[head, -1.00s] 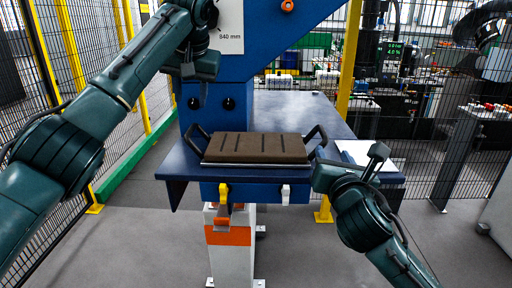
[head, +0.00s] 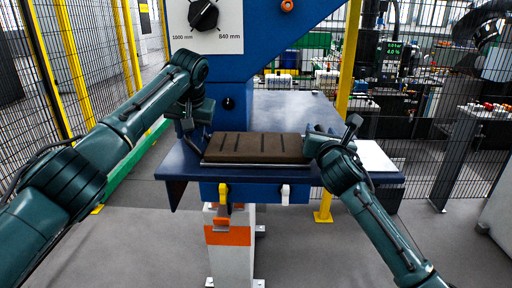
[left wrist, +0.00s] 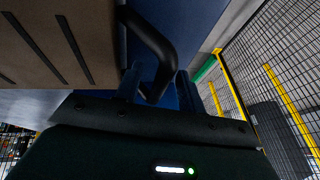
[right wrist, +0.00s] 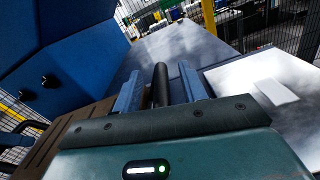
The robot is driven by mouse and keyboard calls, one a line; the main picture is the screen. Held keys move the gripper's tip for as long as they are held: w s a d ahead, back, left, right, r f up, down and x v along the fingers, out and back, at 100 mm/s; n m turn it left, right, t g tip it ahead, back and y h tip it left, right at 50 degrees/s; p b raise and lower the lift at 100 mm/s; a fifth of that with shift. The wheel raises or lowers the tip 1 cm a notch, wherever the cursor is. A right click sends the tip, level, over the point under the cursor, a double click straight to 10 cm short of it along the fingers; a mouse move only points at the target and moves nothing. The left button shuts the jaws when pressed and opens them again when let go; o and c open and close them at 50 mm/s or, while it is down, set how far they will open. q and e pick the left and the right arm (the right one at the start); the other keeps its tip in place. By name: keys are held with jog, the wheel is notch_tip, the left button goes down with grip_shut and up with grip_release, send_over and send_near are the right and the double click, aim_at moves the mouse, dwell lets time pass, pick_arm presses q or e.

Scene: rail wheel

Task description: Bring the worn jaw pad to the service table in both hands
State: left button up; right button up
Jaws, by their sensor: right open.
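The worn jaw pad (head: 254,147) is a brown slab with dark grooves on a thin metal plate, with a black handle at each end. It lies flat on a blue surface (head: 180,165). My left gripper (head: 197,128) is at its left handle. In the left wrist view the black handle (left wrist: 152,42) reaches between the open fingers (left wrist: 158,92). My right gripper (head: 322,135) is at the right end. In the right wrist view the right handle (right wrist: 160,82) stands between the open fingers (right wrist: 160,92). In the head view both handles are largely hidden.
A blue machine column (head: 225,75) with a black dial (head: 203,14) rises behind the pad. A white sheet (head: 372,156) lies right of the pad. A yellow post (head: 350,60) and mesh fences stand around. The floor in front is clear.

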pick_arm(q)
grip_shut()
pick_arm(e)
grip_shut()
pick_arm(q)
jog(key=shift+a, duration=0.15)
pick_arm(e)
jog(key=shift+d+f, duration=0.1)
dwell(0.8)
pick_arm(q)
jog(key=shift+r, duration=0.35)
pick_arm(e)
jog(key=shift+r, duration=0.45)
pick_arm(q)
jog(key=shift+w, duration=0.15)
pick_arm(e)
jog(key=shift+w, duration=0.1)
